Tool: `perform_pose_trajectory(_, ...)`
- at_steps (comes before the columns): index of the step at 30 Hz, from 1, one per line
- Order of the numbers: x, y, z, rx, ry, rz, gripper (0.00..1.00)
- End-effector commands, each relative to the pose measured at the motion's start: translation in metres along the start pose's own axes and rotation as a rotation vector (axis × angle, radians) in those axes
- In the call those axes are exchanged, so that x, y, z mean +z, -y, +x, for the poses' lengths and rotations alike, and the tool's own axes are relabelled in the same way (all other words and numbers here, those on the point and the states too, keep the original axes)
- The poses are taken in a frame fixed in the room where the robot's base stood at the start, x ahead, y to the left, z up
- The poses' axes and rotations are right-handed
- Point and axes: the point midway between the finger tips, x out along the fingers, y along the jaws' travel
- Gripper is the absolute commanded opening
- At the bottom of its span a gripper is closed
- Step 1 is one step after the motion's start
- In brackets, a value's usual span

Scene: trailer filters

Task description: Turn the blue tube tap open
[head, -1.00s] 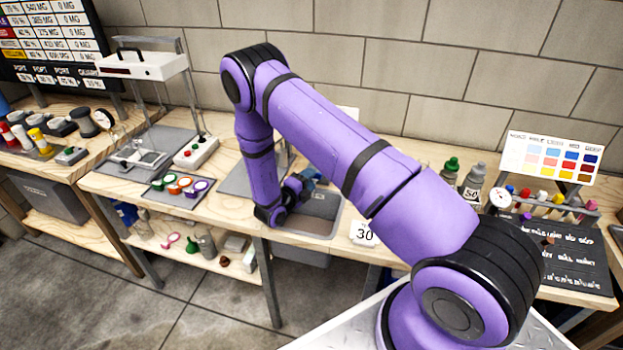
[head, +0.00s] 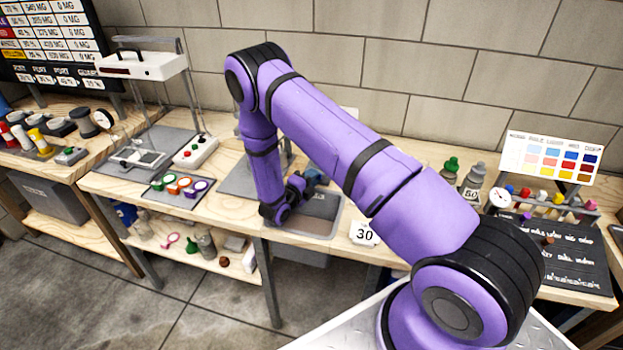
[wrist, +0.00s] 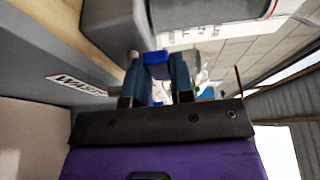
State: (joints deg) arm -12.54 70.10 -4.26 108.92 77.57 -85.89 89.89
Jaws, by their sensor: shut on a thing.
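The blue tube tap (wrist: 156,58) shows in the wrist view as a small blue handle between my two fingertips. My gripper (wrist: 155,80) is shut on it. In the head view my gripper (head: 308,180) is small and partly hidden by my own arm, above the back of the grey sink basin (head: 330,232). The tube and the body of the tap are mostly hidden, so I cannot tell how far the tap is turned.
A label reading like "WASTE" (wrist: 76,86) is on a grey wall in the wrist view.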

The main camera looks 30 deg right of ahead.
Motion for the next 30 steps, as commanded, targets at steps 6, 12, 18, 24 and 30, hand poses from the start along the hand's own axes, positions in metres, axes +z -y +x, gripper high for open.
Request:
perform_pose_trajectory(6, -0.002, 0.0, -0.001, 0.0, 0.099, -0.004, 0.0)
perform_pose_trajectory(12, -0.006, -0.001, 0.0, 0.0, 0.26, -0.006, 0.0)
perform_pose_trajectory(18, -0.009, -0.001, 0.001, 0.002, 0.446, -0.005, 0.0)
perform_pose_trajectory(24, -0.012, -0.001, 0.003, 0.004, 0.617, -0.003, 0.0)
perform_pose_trajectory(30, -0.013, -0.001, 0.004, 0.003, 0.756, -0.002, 0.0)
